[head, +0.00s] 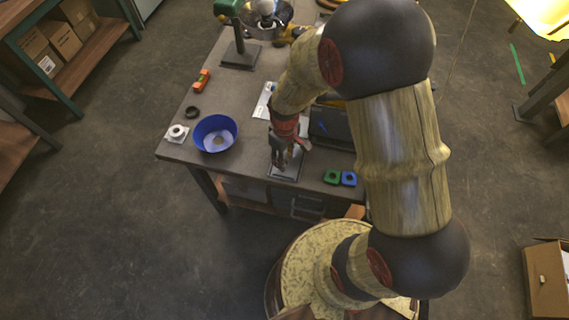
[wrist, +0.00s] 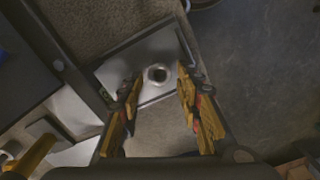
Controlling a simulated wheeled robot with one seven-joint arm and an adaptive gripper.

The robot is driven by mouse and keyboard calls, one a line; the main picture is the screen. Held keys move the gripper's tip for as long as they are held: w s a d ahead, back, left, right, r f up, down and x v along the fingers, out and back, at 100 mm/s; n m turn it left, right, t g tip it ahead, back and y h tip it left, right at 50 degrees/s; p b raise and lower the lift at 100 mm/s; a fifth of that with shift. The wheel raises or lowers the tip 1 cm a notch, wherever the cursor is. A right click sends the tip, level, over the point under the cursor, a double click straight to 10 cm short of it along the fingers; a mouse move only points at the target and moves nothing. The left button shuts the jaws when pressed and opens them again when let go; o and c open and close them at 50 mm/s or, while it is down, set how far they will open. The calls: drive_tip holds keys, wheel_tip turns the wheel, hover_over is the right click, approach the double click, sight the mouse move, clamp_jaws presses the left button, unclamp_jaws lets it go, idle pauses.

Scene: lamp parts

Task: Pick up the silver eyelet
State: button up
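The silver eyelet (wrist: 158,74) is a small round ring, lying on a grey rectangular tray or plate (wrist: 124,66) in the wrist view. My gripper (wrist: 158,86) is open, with its two wooden-looking fingers either side of the eyelet in the picture. Nothing is between the fingertips, and I cannot tell how far above the eyelet they are. In the head view my gripper (head: 286,158) is low over the plate (head: 285,177) near the table's front edge. The eyelet cannot be made out there.
On the table (head: 238,95) are a blue bowl (head: 215,133), a white part (head: 177,133), a black ring (head: 192,112) and an orange tool (head: 201,80) at left. A dark bin (head: 330,127) and green (head: 332,177) and blue (head: 348,179) blocks are right of my gripper.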

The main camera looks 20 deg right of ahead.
drive_tip(key=shift+f, duration=0.95)
drive_tip(key=shift+c, duration=0.5)
drive_tip(key=c, duration=0.6)
drive_tip(key=shift+o, duration=0.2)
drive_tip(key=shift+r, duration=0.15)
